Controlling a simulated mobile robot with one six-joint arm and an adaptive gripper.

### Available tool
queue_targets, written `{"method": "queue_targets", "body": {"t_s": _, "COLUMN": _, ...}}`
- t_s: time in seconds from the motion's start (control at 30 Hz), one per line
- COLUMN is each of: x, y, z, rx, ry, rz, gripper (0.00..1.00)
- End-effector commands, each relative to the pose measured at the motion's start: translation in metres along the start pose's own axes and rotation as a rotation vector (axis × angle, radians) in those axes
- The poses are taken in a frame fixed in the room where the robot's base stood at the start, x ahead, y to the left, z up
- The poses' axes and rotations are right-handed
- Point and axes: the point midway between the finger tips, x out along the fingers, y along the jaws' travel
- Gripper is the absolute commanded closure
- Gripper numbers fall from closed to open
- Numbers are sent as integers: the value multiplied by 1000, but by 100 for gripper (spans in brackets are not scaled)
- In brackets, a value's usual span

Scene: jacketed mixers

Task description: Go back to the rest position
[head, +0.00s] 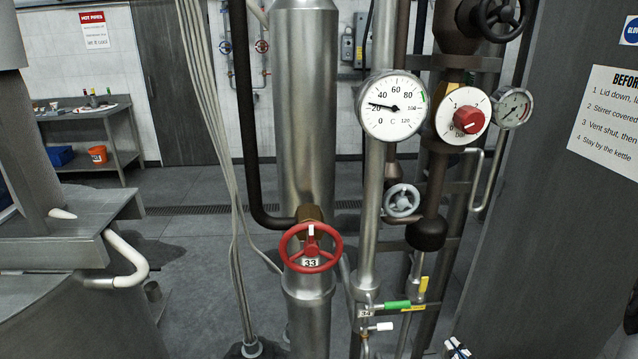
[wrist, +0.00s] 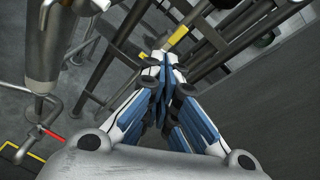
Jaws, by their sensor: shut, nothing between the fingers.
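My gripper (wrist: 162,68) shows in the wrist view with its blue and white fingers closed together and nothing between them. It points toward pipes and a grey floor, apart from anything it could hold. In the head view only a small part of my gripper (head: 457,348) shows at the bottom edge, right of the middle. No rest mark or stand shows in either view.
A red handwheel marked 33 (head: 311,248) sits on the steel column. A dial gauge (head: 393,105), a red knob (head: 468,120) and a green-handled valve (head: 397,305) are on the pipework. A dark panel (head: 545,200) stands at right. Open floor (head: 190,260) lies left of the column.

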Motion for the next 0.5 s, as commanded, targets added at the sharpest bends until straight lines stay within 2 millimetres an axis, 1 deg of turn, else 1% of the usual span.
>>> {"method": "queue_targets", "body": {"t_s": 0.03, "x": 2, "y": 4, "z": 13, "rx": -21, "ry": -25, "rz": 29, "gripper": 100}}
{"method": "queue_targets", "body": {"t_s": 0.17, "x": 6, "y": 21, "z": 48, "rx": -76, "ry": -99, "rz": 123, "gripper": 100}}
{"method": "queue_targets", "body": {"t_s": 0.27, "x": 5, "y": 41, "z": 81, "rx": -139, "ry": -167, "rz": 224, "gripper": 100}}
{"method": "queue_targets", "body": {"t_s": 0.3, "x": 4, "y": 52, "z": 97, "rx": -174, "ry": -201, "rz": 275, "gripper": 100}}
{"method": "queue_targets", "body": {"t_s": 0.37, "x": -2, "y": 72, "z": 122, "rx": -237, "ry": -254, "rz": 367, "gripper": 100}}
{"method": "queue_targets", "body": {"t_s": 0.4, "x": -8, "y": 87, "z": 140, "rx": -290, "ry": -292, "rz": 437, "gripper": 100}}
{"method": "queue_targets", "body": {"t_s": 0.47, "x": -21, "y": 111, "z": 163, "rx": -375, "ry": -344, "rz": 546, "gripper": 100}}
{"method": "queue_targets", "body": {"t_s": 0.5, "x": -32, "y": 127, "z": 176, "rx": -435, "ry": -373, "rz": 618, "gripper": 100}}
